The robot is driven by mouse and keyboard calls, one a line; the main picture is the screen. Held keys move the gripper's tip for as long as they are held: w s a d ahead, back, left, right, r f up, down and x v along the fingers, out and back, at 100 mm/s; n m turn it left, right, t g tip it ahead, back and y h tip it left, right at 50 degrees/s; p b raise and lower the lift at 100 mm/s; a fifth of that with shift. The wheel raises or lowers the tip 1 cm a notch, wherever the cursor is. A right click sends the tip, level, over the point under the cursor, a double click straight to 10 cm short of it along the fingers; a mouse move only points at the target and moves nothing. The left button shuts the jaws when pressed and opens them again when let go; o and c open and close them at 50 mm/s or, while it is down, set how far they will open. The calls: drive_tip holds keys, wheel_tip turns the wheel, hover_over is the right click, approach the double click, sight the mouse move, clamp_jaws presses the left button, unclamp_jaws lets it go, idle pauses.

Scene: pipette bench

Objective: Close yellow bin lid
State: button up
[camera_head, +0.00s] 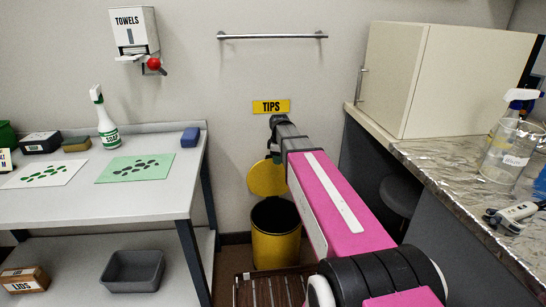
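The yellow bin (275,247) stands on the floor against the wall, in the gap between the white table and the counter. Its round yellow lid (266,178) is open, tilted up behind the dark mouth of the bin. My pink arm reaches from the lower right toward the wall. My gripper (275,121) is at the far end of the arm, above the lid and in front of the yellow TIPS sign (271,107). The gripper is small and dark here, and I cannot tell whether its fingers are apart. The arm hides part of the lid's right side.
The white table (150,207) on the left holds a spray bottle (105,122), two mats and a blue sponge (190,137). The foil-topped counter (440,160) with a cream cabinet (440,80) stands at the right. A slatted brown rack (262,290) lies in front of the bin.

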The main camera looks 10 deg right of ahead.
drive_tip(key=w+a+r+n, duration=0.1)
drive_tip(key=w+r+n, duration=0.4)
drive_tip(key=w+r, duration=0.25)
drive_tip(key=f, duration=0.7)
drive_tip(key=w+f, duration=0.1)
drive_tip(key=f, duration=0.3)
drive_tip(key=shift+a, duration=0.15)
clamp_jaws()
